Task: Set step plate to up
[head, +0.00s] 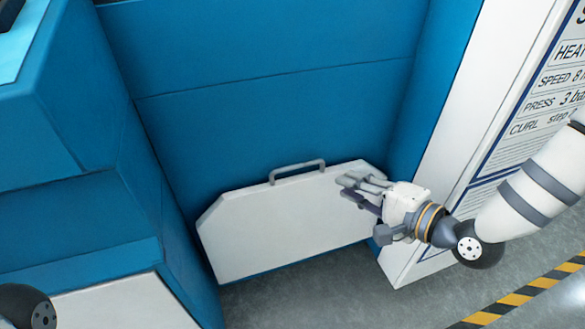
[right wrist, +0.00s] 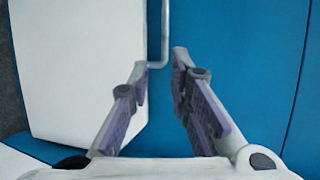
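The step plate (head: 285,225) is a pale panel with cut upper corners, set low in the blue machine's recess; its exact tilt is hard to tell. A grey bar handle (head: 298,168) sits on its upper edge. My right gripper (head: 352,188) is in front of the plate's right end, to the right of the handle, with its fingers pointing left. In the right wrist view, the plate (right wrist: 75,60) fills the left side and the handle (right wrist: 164,30) runs down towards the gap between my open fingers (right wrist: 162,68). I see nothing held. My left gripper is out of view.
Blue machine walls (head: 270,100) enclose the recess behind and at both sides. A white panel with printed settings (head: 545,100) stands at the right. Grey floor (head: 310,295) shows in front, with a yellow-black stripe (head: 515,300) at the lower right.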

